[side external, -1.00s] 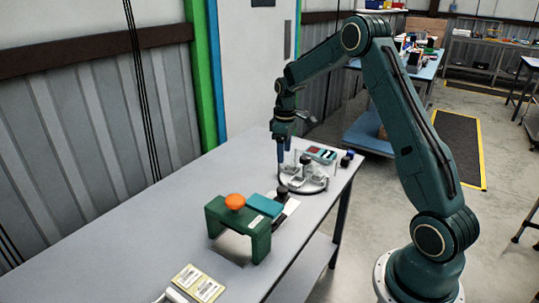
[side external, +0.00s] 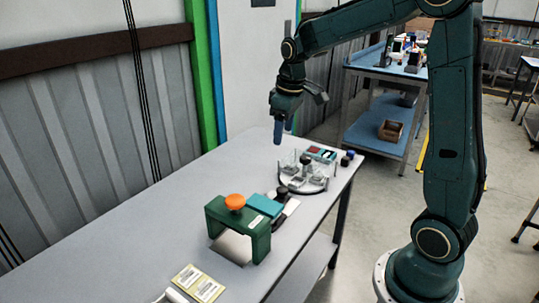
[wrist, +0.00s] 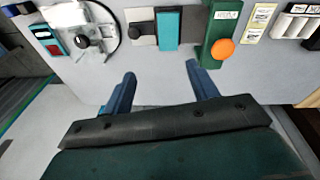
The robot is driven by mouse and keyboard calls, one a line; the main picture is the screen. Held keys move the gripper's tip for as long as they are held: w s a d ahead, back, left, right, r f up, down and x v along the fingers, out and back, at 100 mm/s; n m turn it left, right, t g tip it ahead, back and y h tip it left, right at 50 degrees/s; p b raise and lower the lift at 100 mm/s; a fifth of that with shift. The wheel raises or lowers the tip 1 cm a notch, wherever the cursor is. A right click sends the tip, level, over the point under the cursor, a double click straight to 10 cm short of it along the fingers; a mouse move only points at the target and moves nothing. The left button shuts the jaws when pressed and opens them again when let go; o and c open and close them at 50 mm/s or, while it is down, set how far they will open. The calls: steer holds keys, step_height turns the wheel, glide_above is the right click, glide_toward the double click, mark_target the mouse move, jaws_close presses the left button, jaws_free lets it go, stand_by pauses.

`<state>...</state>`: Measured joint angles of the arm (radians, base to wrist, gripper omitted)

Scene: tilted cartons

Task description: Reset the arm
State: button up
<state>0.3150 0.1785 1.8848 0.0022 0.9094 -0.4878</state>
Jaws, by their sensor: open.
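My gripper (side external: 281,131) hangs above the far part of the grey table (side external: 130,235), fingers pointing down. In the wrist view my gripper (wrist: 157,85) shows two blue fingers spread well apart, with nothing between them but table surface. The fingers are clear of every object on the table.
A round tray (side external: 318,186) with a black knob and clear pieces stands near the table's right edge. A green bridge-shaped fixture (side external: 262,243) with an orange knob (side external: 235,201) stands nearer, beside a teal block (side external: 265,206). Label cards (side external: 198,283) lie in front. The table's left side is bare.

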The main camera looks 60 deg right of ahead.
steer(key=s+a+r+t, duration=0.1)
steer(key=s+a, duration=0.3)
steer(key=s, duration=0.3)
steer(key=s+a+r+m+t, duration=0.1)
steer(key=s+a+r, duration=0.1)
steer(key=s+a, duration=0.2)
steer(key=s+a+r+m+t, duration=0.1)
steer(key=s+a, duration=0.4)
steer(key=s, duration=0.5)
steer(key=shift+s+r+t+y, duration=0.3)
steer(key=shift+s+r+t, duration=0.1)
stand_by(0.6)
